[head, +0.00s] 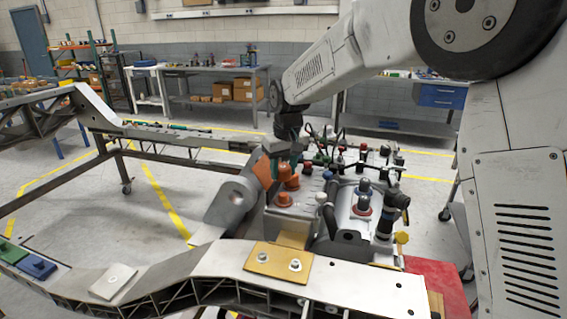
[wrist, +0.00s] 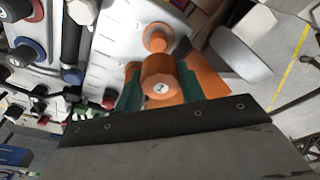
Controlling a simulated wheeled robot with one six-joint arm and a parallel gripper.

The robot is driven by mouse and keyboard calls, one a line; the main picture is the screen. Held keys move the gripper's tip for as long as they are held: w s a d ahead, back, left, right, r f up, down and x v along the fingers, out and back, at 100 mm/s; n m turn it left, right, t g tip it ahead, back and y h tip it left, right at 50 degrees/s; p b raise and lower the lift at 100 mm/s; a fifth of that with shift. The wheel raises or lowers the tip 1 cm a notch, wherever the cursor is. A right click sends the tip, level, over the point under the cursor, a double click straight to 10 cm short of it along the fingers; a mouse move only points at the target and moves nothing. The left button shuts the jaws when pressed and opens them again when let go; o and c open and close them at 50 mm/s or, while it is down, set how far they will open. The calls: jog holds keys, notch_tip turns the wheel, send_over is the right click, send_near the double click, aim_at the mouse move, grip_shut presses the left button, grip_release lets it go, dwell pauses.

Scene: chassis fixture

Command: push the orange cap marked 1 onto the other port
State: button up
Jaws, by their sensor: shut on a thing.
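The orange cap marked 1 (wrist: 161,84) is between the green fingers of my gripper (wrist: 160,92), which is shut on it. Its numbered end faces the wrist camera. In the head view my gripper (head: 284,165) holds the orange cap (head: 284,173) over the left part of the grey-white housing. Another orange round fitting (wrist: 156,38) stands on the pale housing face just beyond the held cap; in the head view an orange fitting (head: 285,199) sits on the housing below it. I cannot tell whether the held cap touches a port; its far end is hidden.
An orange flat piece (wrist: 207,72) lies beside the right finger. Several black, red and blue-ringed fittings crowd the housing to the right, including a silver-topped one (head: 363,203). A grey chassis rail with a tan plate (head: 278,262) runs in front. Open floor lies left.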

aim_at(283, 194)
notch_tip(283, 194, down, 4)
jog(key=shift+r, duration=0.15)
jog(key=shift+s, duration=0.1)
jog(key=shift+s, duration=0.2)
dwell(0.9)
jog(key=shift+f, duration=1.15)
jog(key=shift+f, duration=0.5)
jog(key=o, duration=1.2)
jog(key=shift+d, duration=0.1)
jog(key=shift+o, duration=0.2)
jog(key=shift+r, duration=0.1)
